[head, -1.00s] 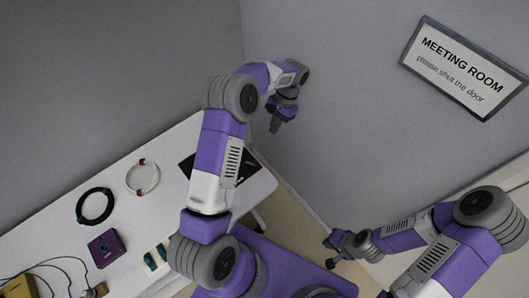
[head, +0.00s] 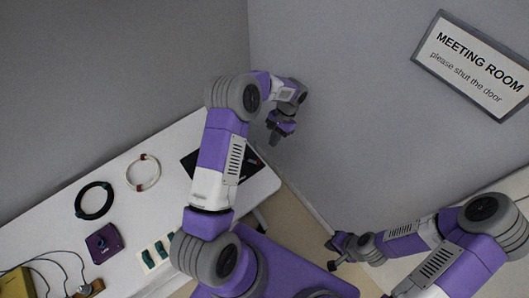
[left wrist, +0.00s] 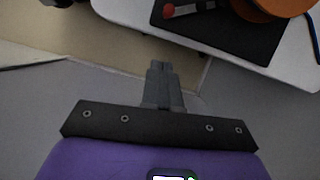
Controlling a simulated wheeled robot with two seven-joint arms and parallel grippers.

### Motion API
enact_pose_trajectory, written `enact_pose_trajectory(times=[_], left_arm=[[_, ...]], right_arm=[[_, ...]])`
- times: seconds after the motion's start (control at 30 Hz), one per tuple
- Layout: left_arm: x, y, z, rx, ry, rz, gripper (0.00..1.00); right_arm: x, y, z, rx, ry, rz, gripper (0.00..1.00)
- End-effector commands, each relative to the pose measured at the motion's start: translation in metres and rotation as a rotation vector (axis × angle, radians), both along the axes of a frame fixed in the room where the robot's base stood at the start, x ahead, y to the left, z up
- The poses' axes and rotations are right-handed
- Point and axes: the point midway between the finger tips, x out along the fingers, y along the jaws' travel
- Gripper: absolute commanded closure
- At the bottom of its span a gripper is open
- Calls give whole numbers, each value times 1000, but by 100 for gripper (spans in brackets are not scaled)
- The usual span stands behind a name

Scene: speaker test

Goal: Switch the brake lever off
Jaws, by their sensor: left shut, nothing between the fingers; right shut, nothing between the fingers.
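I cannot make out a brake lever for certain. A black panel (head: 192,161) lies at the right end of the white table, partly hidden behind my left arm. In the left wrist view the black panel (left wrist: 235,38) shows at the top right, with a small red-tipped piece (left wrist: 168,11) on its left part. My left gripper (head: 274,139) is shut and empty, in the air to the right of the table end. Its closed fingers (left wrist: 161,68) point at the floor edge, apart from the panel. My right gripper (head: 332,256) is shut and empty, low at the right.
The white table (head: 60,212) bears a black ring (head: 81,203), a pale ring (head: 130,174), a purple box (head: 104,243) and teal blocks (head: 148,258). An orange round thing (left wrist: 268,7) overlaps the panel in the wrist view. A wall sign (head: 476,65) hangs at the right.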

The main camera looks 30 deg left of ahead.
Motion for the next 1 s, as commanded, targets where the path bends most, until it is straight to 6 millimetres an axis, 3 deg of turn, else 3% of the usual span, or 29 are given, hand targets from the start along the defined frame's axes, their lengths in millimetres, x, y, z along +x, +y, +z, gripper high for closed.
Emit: enact_pose_trajectory(times=[0.13,0.5,1.0], left_arm=[[-13,3,-33,-1,4,1,100],[-47,12,-29,-1,-2,0,100],[-50,13,-29,-1,-1,-4,100]], right_arm=[[0,0,-5,0,0,0,100],[0,0,-4,0,0,0,100],[0,0,-4,0,0,0,100]])
